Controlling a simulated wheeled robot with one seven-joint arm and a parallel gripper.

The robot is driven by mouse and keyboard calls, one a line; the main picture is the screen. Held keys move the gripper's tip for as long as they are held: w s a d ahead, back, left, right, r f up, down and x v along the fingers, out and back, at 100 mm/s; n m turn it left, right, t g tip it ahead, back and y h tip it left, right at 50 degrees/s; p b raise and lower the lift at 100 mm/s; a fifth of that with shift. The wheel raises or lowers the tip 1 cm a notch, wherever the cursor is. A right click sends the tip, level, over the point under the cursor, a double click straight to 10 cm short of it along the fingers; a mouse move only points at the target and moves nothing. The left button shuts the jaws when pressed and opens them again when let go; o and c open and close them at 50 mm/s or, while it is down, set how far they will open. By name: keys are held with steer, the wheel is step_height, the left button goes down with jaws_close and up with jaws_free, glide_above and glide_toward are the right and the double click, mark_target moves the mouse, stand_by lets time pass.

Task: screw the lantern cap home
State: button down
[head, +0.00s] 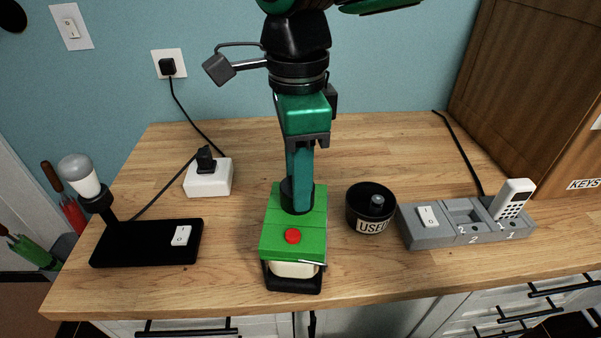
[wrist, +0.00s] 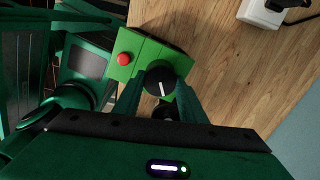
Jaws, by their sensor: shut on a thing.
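The lantern is a green box (head: 285,241) with a red button, a pale front and a black foot. It stands on the counter in the middle of the head view. It also shows in the wrist view (wrist: 144,45). Its black round cap (head: 297,196) is on the top at the back end. In the wrist view the cap (wrist: 159,76) bears a white line mark. My gripper (head: 299,180) points down, with its fingers shut on the cap from both sides. The fingers hide part of the cap, and I cannot see its thread or whether a gap lies under it.
A black tub marked USED (head: 371,209) stands close right of the lantern, with a grey piece in it. Right of that is a grey dock (head: 470,229) with a white handset (head: 512,199). A lamp base (head: 140,245) and white socket block (head: 208,177) stand left.

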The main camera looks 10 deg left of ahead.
steer(key=shift+m, duration=0.3)
steer(key=c, duration=1)
jaws_free()
steer(key=shift+c, duration=0.2)
steer(key=c, duration=0.4)
steer(key=shift+r, duration=3.5)
steer(key=shift+o, duration=1.1)
